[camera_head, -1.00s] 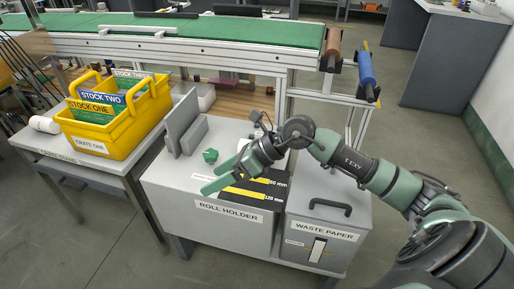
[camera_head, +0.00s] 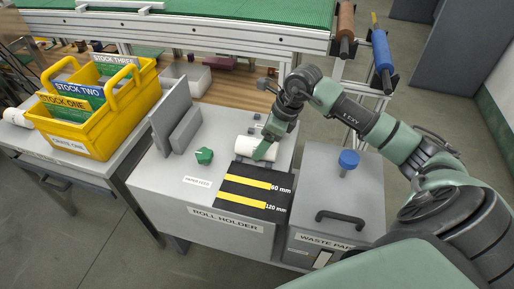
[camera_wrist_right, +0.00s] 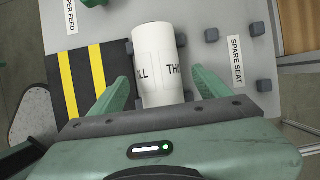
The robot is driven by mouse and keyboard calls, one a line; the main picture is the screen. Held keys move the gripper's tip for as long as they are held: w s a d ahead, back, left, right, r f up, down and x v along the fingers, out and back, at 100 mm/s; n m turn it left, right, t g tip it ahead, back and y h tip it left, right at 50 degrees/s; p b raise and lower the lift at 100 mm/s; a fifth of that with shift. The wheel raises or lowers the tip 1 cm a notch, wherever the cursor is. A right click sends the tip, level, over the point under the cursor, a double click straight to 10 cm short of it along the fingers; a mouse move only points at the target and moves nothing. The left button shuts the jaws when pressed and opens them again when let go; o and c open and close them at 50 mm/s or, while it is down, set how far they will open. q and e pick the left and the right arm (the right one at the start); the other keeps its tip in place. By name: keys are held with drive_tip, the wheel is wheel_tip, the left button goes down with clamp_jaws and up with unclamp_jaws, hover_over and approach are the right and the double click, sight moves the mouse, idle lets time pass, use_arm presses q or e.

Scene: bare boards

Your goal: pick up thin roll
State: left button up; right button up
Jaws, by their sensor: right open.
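The thin roll (camera_wrist_right: 158,55) is a white cylinder with black lettering, only partly legible. It lies on the grey roll holder top, between small grey blocks, and is partly hidden by my arm in the head view (camera_head: 247,147). My right gripper (camera_wrist_right: 162,90) points down at the roll. Its two green fingers are apart, one on each side of the roll's near part, with gaps visible. In the head view the right gripper (camera_head: 265,148) is at the roll's right end. My left gripper is not in view.
The black plate (camera_head: 250,190) with yellow 60 mm and 120 mm strips lies in front of the roll. A green knob (camera_head: 204,156) and upright grey plates (camera_head: 175,118) stand left. The waste paper box (camera_head: 330,180) stands right, the yellow crate (camera_head: 95,135) far left.

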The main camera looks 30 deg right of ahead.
drive_tip(key=x, duration=0.3)
drive_tip(key=shift+a+f, duration=0.1)
drive_tip(key=shift+f, duration=0.05)
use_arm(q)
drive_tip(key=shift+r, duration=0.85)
use_arm(e)
clamp_jaws()
